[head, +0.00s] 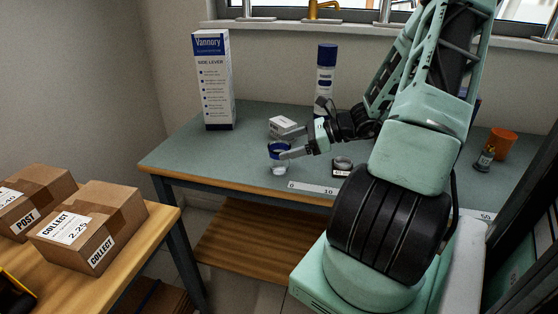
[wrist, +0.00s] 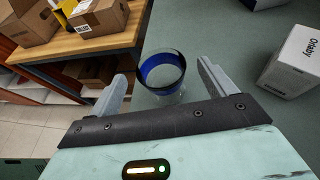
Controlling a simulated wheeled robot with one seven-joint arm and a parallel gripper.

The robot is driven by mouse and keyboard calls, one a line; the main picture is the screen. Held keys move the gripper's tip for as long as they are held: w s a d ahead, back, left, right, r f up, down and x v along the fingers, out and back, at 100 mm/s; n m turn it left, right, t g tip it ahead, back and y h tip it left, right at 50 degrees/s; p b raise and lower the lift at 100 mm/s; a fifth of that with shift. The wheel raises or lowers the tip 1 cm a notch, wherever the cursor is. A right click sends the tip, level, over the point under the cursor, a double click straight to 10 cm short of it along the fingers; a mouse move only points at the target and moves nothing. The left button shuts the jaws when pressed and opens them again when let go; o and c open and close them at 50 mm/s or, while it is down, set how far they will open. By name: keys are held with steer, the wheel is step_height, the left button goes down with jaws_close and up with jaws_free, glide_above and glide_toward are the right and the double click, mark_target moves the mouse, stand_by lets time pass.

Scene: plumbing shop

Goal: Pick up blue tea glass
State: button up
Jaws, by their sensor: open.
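The blue tea glass (head: 278,158) stands upright near the front edge of the grey-green bench, a clear glass with a dark blue band at its rim. In the wrist view the glass (wrist: 162,72) lies between and a little beyond the fingertips. My gripper (head: 289,144) reaches in from the right at the height of the glass. In the wrist view my gripper (wrist: 163,80) is open, with one finger on each side of the glass and a gap to each. The head view does not show clearly whether a finger touches it.
A small white box (head: 283,127) stands close behind the glass. A tall white and blue box (head: 213,80) and a spray can (head: 325,75) stand farther back. A tin (head: 342,167) and a ruler strip (head: 312,188) lie to the right. Cartons (head: 88,228) sit on a wooden table at left.

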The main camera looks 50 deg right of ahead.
mark_target(279, 147)
steer(key=x, duration=0.3)
steer(key=shift+w+f, duration=0.1)
steer(key=shift+w, duration=0.1)
steer(key=c, duration=1.1)
